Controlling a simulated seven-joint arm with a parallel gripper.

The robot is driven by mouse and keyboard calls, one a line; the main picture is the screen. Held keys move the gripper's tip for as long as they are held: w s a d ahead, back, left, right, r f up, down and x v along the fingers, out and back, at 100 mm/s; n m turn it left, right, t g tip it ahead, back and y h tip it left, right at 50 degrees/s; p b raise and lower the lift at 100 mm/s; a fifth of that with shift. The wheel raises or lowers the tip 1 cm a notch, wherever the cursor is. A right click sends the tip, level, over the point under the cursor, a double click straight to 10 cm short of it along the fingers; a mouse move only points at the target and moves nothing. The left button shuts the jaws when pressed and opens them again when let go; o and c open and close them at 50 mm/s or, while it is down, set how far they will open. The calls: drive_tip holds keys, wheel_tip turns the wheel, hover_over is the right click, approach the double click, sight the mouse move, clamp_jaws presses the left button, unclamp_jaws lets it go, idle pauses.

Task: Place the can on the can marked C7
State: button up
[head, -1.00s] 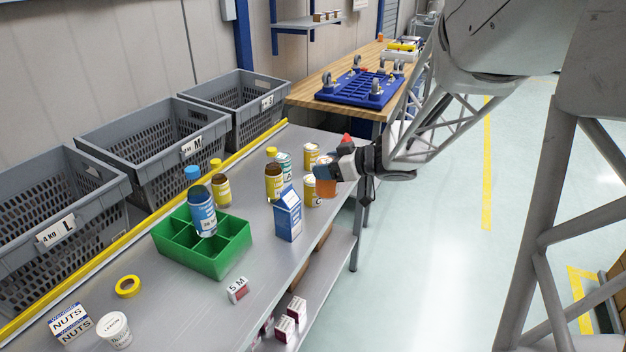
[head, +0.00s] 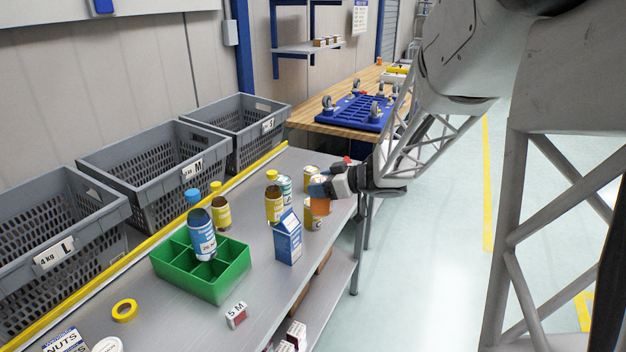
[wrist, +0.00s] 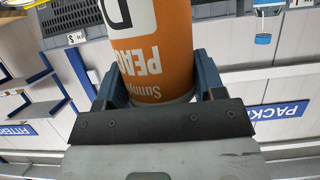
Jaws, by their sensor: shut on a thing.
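My gripper (head: 318,188) is shut on an orange can (head: 321,206). In the wrist view the can (wrist: 160,50) shows "Sunny", part of "PEACHES" and a large letter, and sits between both fingers. In the head view it overlaps a yellow-and-white can (head: 312,222) on the bench; I cannot tell whether they touch. A second yellow-and-white can (head: 311,172) stands just behind, partly hidden by my gripper. I cannot read a C7 mark on either can.
A blue-and-white carton (head: 288,240) stands close in front. Jars with yellow lids (head: 273,205) and a teal-and-white container (head: 285,187) stand to the left. A green divided tray (head: 215,285) holds a blue bottle (head: 202,235). The bench's right edge is close by.

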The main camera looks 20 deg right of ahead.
drive_tip(key=w+d+f, duration=0.1)
drive_tip(key=w, duration=1)
drive_tip(key=shift+w+d, duration=0.3)
drive_tip(key=shift+f, duration=0.1)
drive_tip(key=shift+f, duration=1.7)
drive_tip(key=shift+f, duration=0.15)
drive_tip(key=o, duration=1.2)
drive_tip(key=v, duration=1.2)
drive_tip(key=shift+r, duration=0.25)
